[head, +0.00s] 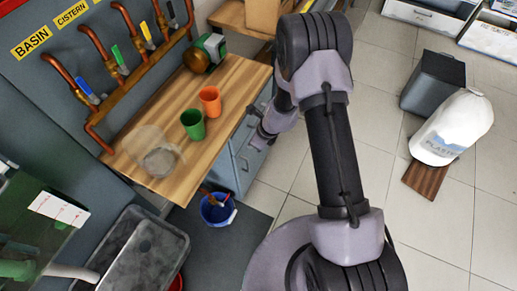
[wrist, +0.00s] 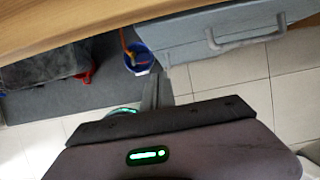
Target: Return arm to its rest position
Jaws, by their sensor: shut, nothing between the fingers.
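My arm stands raised in the middle of the head view and bends toward the workbench on the left. My gripper (head: 261,139) is at the right edge of the wooden bench top (head: 228,85), partly hidden by my own wrist. It is shut and holds nothing. The wrist view looks down past the bench edge (wrist: 70,18) to the tiled floor.
On the bench stand an orange cup (head: 210,100), a green cup (head: 193,124) and a clear container (head: 158,155). Copper pipes (head: 140,62) run behind. A blue bucket (head: 217,209) stands below. Right are a plaster bag (head: 455,125) and grey box (head: 433,82).

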